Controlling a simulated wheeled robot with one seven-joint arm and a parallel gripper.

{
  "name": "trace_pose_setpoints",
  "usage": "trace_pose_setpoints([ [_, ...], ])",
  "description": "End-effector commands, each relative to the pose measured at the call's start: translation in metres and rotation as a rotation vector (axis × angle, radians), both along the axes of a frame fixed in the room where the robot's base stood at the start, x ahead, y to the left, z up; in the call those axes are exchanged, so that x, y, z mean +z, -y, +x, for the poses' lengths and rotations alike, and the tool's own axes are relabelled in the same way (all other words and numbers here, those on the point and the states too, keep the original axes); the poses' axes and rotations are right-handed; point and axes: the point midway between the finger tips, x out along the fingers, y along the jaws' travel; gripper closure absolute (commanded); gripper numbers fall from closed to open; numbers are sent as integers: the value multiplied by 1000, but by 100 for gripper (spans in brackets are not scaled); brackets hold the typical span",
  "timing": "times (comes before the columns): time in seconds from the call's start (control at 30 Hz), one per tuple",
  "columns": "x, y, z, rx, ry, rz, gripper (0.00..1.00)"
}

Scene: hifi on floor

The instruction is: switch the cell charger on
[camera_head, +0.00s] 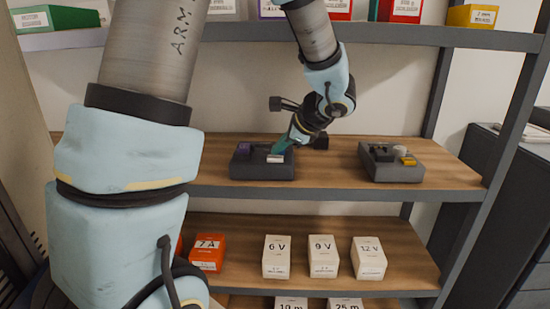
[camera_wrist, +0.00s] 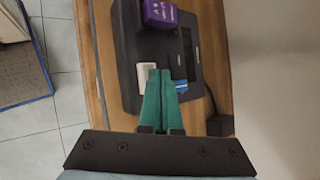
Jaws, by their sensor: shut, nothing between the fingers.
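A dark grey device (camera_head: 250,172) stands on the wooden shelf, with a purple block (camera_head: 244,148) and a white piece (camera_head: 275,158) on top. It looks like the cell charger, but I cannot read a label. In the wrist view the device (camera_wrist: 128,45) carries the purple block (camera_wrist: 160,14), a white switch-like piece (camera_wrist: 148,77) and a small blue piece (camera_wrist: 181,87) partly behind the fingers. My gripper (camera_head: 276,150) is shut and empty. Its teal fingertips (camera_wrist: 160,72) are beside the white piece; I cannot tell whether they touch it.
A second dark grey device (camera_head: 392,173) with a yellow piece (camera_head: 408,161) stands to the right on the same shelf. White boxes (camera_head: 323,258) and an orange box (camera_head: 207,252) stand on the shelf below. A grey shelf edge (camera_head: 370,34) runs above.

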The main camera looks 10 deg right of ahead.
Motion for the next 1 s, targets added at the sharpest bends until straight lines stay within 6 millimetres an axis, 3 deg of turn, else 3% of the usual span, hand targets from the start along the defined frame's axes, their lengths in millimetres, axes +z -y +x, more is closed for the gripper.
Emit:
trace_pose_setpoints([
  [0.2,-8,0,0,-1,0,-1,100],
  [1.0,2,0,0,0,0,0,100],
])
